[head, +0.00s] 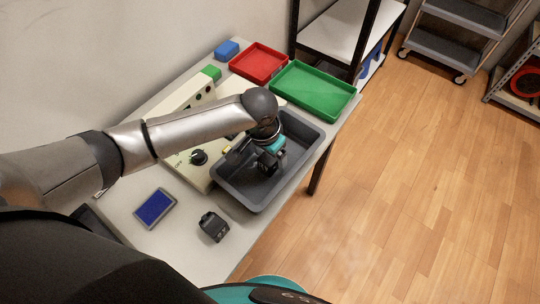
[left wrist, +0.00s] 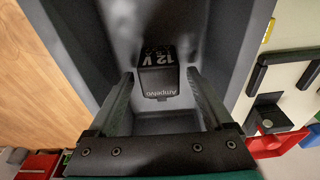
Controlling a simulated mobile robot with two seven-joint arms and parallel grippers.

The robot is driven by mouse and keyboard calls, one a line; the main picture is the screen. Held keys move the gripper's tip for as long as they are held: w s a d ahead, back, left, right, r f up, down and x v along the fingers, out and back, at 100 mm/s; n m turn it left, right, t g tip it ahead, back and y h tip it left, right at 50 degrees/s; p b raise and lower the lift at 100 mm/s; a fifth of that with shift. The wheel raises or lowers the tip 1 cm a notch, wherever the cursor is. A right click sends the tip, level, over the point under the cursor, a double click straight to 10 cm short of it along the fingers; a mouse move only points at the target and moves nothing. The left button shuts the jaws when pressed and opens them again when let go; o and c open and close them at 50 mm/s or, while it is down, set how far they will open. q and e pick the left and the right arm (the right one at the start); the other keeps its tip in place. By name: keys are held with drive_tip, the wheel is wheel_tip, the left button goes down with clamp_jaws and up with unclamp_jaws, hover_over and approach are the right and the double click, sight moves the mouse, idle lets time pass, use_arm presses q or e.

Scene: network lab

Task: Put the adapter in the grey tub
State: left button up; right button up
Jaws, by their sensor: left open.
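The adapter (left wrist: 158,78) is a black block with white "12 V" lettering. In the left wrist view it is inside the grey tub (left wrist: 225,45), between my two finger tips, with a gap visible at each side. The grey tub also shows in the head view (head: 236,193), on the table. My left gripper (head: 268,164) reaches down into the tub and is open; its fingers also show in the left wrist view (left wrist: 162,100). In the head view the gripper and arm make the adapter hard to pick out. My right gripper is not in view.
A black block (head: 213,226) and a blue-topped pad (head: 155,207) lie on the table (head: 185,240) in front. A beige panel with a knob (head: 198,157) stands left of the tub. Green (head: 315,92) and red (head: 259,63) trays are behind.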

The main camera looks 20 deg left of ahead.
sight(266, 161)
use_arm(q)
wheel_tip(266, 161, up, 12)
drive_tip(key=s+p, duration=0.1)
drive_tip(key=p, duration=0.2)
drive_tip(key=shift+s+a+p, duration=0.3)
drive_tip(key=shift+a, duration=0.05)
drive_tip(key=shift+f, duration=0.1)
